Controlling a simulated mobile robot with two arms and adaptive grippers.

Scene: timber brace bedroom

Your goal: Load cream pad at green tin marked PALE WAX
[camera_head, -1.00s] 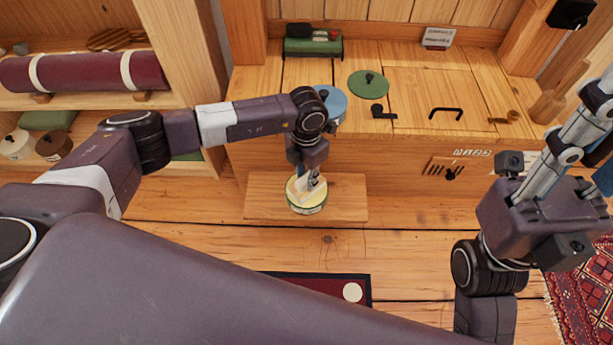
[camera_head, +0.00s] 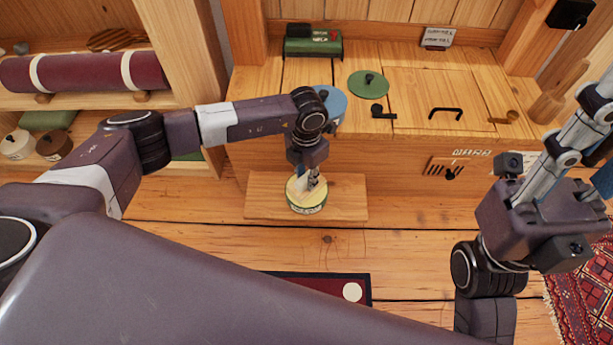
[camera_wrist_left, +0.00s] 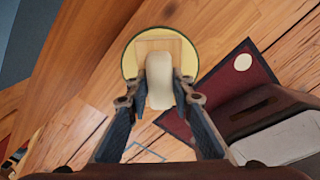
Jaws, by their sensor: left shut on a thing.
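The round tin (camera_head: 306,193) stands on a low wooden step, with a pale yellow top, green side and a label too small to read. From above it also shows in the left wrist view (camera_wrist_left: 131,62), with a square wooden piece (camera_wrist_left: 150,45) over its middle. My left gripper (camera_head: 312,181) is just above the tin. In the left wrist view the gripper (camera_wrist_left: 160,88) is shut on the cream pad (camera_wrist_left: 160,80), which lies between its fingers over the tin. Whether the pad touches the tin is unclear. My right gripper (camera_head: 575,140) is partly in view at the right.
The wooden step (camera_head: 347,200) has bare room around the tin. Behind it, a wooden chest (camera_head: 420,85) carries a green lid (camera_head: 368,84), a blue round thing (camera_head: 333,103) and a green box (camera_head: 312,47). A dark red mat (camera_head: 315,284) with a white disc lies in front.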

